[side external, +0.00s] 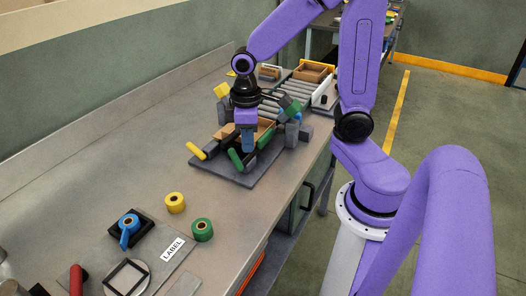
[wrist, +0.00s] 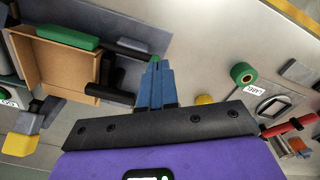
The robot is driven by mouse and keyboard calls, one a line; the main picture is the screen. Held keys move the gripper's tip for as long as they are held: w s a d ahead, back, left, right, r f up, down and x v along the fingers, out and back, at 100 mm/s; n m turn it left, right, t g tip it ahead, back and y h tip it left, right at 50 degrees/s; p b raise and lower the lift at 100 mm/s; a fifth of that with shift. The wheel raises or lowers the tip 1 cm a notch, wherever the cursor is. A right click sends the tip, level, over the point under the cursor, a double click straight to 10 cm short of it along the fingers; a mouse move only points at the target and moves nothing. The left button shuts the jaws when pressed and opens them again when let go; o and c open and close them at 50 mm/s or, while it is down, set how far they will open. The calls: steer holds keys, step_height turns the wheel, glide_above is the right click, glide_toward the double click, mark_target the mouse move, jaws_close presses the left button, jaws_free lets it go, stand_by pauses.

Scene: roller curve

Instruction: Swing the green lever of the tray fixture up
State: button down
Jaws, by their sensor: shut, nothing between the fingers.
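The tray fixture has a dark grey base (side external: 236,178) and holds a tan cardboard tray (wrist: 62,68). One green lever (side external: 235,158) sticks out low at the front of the fixture, just left of my fingertips. A second green bar (side external: 265,138) lies to their right, and a green bar (wrist: 67,37) also shows along the tray in the wrist view. My gripper (side external: 247,148) points down at the front of the fixture, its blue fingers shut and empty. In the wrist view, a small green end (wrist: 154,58) shows at the fingertips; whether they touch is unclear. The gripper partly hides the tray.
A yellow lever (side external: 196,150) sticks out at the fixture's left. Yellow (side external: 175,203) and green (side external: 202,230) tape rolls stand nearer on the bench. A label plate (side external: 178,257) lies in front. Rollers (side external: 285,97) run behind. The bench left of the fixture is clear.

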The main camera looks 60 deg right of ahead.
steer(key=shift+s+r, duration=0.2)
steer(key=shift+r, duration=1.45)
steer(key=s+a+n, duration=0.2)
steer(key=s+n, duration=0.1)
steer(key=s, duration=0.4)
steer(key=s+a+n, duration=0.3)
steer(key=s, duration=0.5)
steer(key=shift+a+f+n, duration=0.15)
steer(key=shift+f+n, duration=0.05)
steer(key=shift+n, duration=0.1)
